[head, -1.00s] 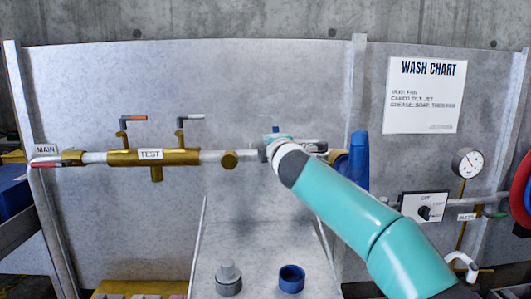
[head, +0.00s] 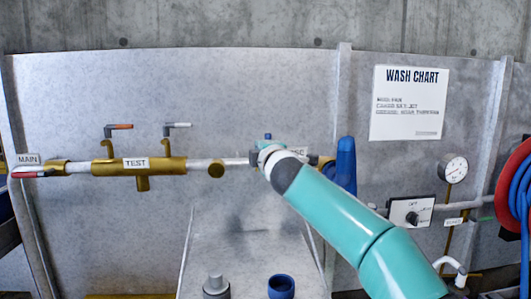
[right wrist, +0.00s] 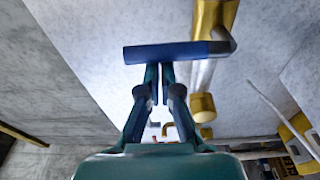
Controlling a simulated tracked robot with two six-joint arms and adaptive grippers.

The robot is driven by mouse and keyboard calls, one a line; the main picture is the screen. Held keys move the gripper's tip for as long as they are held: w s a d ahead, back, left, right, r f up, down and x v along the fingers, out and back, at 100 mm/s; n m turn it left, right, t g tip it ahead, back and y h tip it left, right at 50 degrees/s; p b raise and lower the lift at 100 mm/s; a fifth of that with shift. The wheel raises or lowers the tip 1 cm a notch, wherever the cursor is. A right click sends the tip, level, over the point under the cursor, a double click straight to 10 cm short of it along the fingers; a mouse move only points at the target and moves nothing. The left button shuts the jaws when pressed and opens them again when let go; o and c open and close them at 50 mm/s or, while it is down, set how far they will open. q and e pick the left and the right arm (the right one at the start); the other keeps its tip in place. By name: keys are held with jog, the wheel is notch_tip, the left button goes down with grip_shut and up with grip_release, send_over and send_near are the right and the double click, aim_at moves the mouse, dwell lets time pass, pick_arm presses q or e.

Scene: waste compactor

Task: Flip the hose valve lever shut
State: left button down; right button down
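The hose valve lever has a blue handle (right wrist: 175,53) that lies across the top of the right wrist view, with a dark metal bend at its right end. In the head view only a small blue tip (head: 268,137) shows above the pipe. My right gripper (right wrist: 159,70) has its two fingertips close together at the handle's lower edge. They seem to meet the handle from the near side, not around it; whether they touch cannot be told. In the head view my arm hides most of the hose valve and its label (head: 298,151). My left gripper is not in view.
A brass manifold marked TEST (head: 135,163) with two upright levers and a red MAIN lever (head: 32,174) stand left on the pipe. A blue part (head: 345,165) is right of the valve. A switch box (head: 411,211), gauge (head: 454,169) and hose reel (head: 515,190) are farther right.

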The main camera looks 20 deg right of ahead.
jog(key=s+a, duration=0.1)
jog(key=s, duration=1.1)
jog(key=shift+a, duration=0.35)
jog(key=shift+w+f, duration=0.1)
